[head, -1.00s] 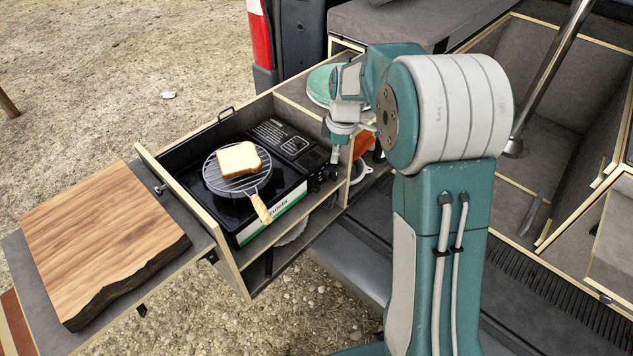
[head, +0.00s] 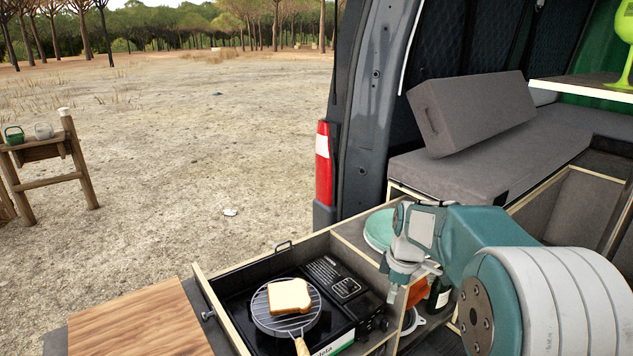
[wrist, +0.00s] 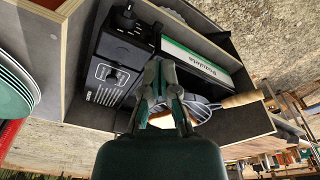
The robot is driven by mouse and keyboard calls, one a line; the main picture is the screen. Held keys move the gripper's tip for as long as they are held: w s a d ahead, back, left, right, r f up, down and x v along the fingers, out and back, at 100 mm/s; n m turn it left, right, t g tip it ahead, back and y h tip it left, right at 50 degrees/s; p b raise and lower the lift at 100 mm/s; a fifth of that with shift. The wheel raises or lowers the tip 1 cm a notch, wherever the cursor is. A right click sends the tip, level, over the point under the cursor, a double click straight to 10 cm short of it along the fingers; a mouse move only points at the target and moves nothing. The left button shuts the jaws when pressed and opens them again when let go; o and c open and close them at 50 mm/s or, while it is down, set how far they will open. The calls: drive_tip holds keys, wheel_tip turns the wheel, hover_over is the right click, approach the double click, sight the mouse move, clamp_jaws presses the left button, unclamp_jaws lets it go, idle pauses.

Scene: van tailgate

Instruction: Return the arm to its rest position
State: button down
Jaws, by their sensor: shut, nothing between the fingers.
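My arm (head: 500,250) is folded at the right of the head view. My gripper (head: 393,292) hangs down near the right end of the camp stove, apart from the toast and grill. In the wrist view my gripper (wrist: 160,64) shows with its fingers together and nothing between them. The black stove (head: 345,287) sits in the pull-out drawer; it also shows in the wrist view (wrist: 122,66). A slice of bread (head: 289,296) lies on a round wire grill rack (head: 262,322) on the stove. The rack's wooden handle (wrist: 240,99) points toward the front.
A wooden cutting board (head: 140,325) lies left of the stove. Green plates (head: 379,230) stand beside my wrist, and a dark bottle (head: 439,292) stands in the compartment behind it. The van's side pillar (head: 375,110) and grey bench (head: 490,150) rise behind. Open ground lies left.

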drive_tip(key=s+a+r+m+t, duration=0.1)
drive_tip(key=s+r+m, duration=0.2)
drive_tip(key=s, duration=0.6)
drive_tip(key=s+a+r+m+t, duration=0.1)
drive_tip(key=s+r+m+t, duration=0.1)
drive_tip(key=s+m, duration=0.4)
drive_tip(key=s+a+r+m+t+h, duration=0.1)
drive_tip(key=s+r+m, duration=0.3)
drive_tip(key=s, duration=0.8)
drive_tip(key=shift+a+m+t, duration=0.15)
drive_tip(key=shift+m+t, duration=0.15)
drive_tip(key=shift+t, duration=0.2)
drive_tip(key=shift+w, duration=0.1)
